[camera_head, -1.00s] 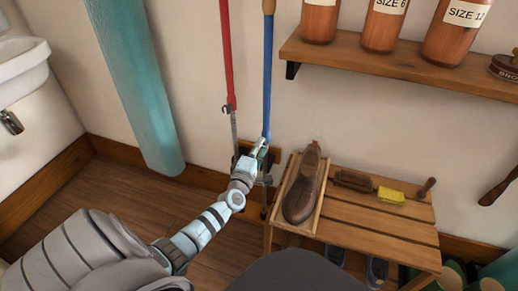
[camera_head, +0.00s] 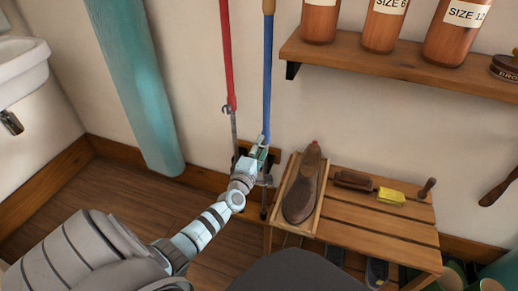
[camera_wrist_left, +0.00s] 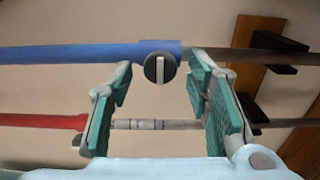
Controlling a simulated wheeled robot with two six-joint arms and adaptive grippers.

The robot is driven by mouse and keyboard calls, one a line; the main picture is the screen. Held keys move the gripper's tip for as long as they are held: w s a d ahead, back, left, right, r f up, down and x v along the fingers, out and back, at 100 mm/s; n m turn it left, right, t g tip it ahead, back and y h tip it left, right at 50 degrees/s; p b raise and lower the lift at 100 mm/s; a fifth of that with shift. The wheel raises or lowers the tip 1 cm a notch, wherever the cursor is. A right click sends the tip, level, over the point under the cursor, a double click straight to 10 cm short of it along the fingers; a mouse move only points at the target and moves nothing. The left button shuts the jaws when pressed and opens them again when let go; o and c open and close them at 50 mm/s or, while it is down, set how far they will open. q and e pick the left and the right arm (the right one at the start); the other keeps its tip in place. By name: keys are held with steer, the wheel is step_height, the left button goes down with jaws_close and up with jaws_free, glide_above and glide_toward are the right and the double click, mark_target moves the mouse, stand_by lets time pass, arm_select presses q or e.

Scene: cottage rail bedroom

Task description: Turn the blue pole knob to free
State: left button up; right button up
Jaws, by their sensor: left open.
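The blue pole (camera_head: 267,75) stands upright against the wall in the head view and runs across the top of the left wrist view (camera_wrist_left: 70,54). Its round dark knob (camera_wrist_left: 160,68) has a pale bar that stands upright in the wrist view, across the pole. My left gripper (camera_head: 260,147) is at the pole's lower part in the head view and hides the knob there. In the wrist view its green-padded fingers (camera_wrist_left: 160,82) are open, one on each side of the knob, with gaps to it. My right gripper is in neither view.
A red pole (camera_head: 227,55) stands just left of the blue one and crosses below it in the wrist view (camera_wrist_left: 40,122). A wooden bench (camera_head: 375,228) with a brown shoe (camera_head: 303,185) is close on the right. A shelf (camera_head: 400,66) with jars is above.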

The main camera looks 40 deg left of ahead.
arm_select(q)
steer(key=v, duration=1.2)
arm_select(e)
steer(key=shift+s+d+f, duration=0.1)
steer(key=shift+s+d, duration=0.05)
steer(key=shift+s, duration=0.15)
